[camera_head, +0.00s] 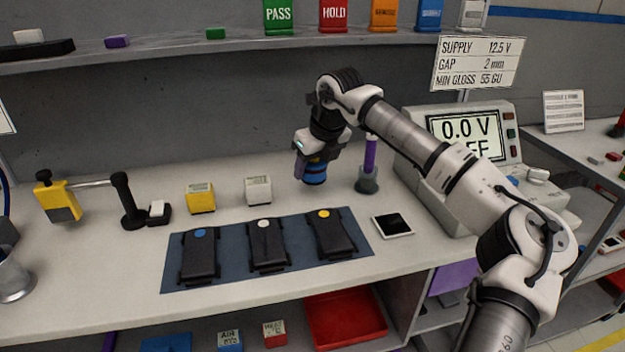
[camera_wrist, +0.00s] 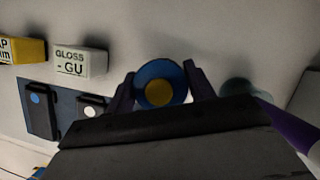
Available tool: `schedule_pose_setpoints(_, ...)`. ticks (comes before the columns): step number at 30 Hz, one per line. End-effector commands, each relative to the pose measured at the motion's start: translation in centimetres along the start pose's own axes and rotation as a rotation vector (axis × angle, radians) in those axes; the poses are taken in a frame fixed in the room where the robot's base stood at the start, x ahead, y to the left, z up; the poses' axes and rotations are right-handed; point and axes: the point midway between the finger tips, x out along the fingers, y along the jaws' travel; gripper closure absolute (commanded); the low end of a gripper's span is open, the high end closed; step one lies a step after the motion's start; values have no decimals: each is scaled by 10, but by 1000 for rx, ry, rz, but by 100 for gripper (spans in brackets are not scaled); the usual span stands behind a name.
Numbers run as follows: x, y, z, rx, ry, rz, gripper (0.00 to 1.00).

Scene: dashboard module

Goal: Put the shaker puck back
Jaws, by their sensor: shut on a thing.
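My gripper (camera_head: 313,163) is shut on a round blue puck (camera_head: 314,180) with dark bands, behind the mat on the bench. In the wrist view the puck (camera_wrist: 148,72) sits between my two dark fingers and shows a blue rim around a yellow-gold centre. It looks upright. I cannot tell whether its underside touches the bench.
Three black modules with blue, white (camera_head: 267,245) and yellow dots lie on a blue mat (camera_head: 300,267). A yellow block (camera_head: 200,198) and a white gloss block (camera_head: 258,190) stand behind. A power supply (camera_head: 455,150) is further right.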

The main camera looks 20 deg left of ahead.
Motion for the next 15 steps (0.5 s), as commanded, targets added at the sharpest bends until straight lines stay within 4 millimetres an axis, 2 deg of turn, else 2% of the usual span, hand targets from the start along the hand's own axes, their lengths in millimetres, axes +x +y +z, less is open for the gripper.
schedule_pose_setpoints(5, 12, 0, -5, 0, -2, 1, 84)
schedule_pose_setpoints(10, 33, 0, -14, 1, -1, 1, 84)
schedule_pose_setpoints(15, 37, 0, -15, 0, -3, -2, 84)
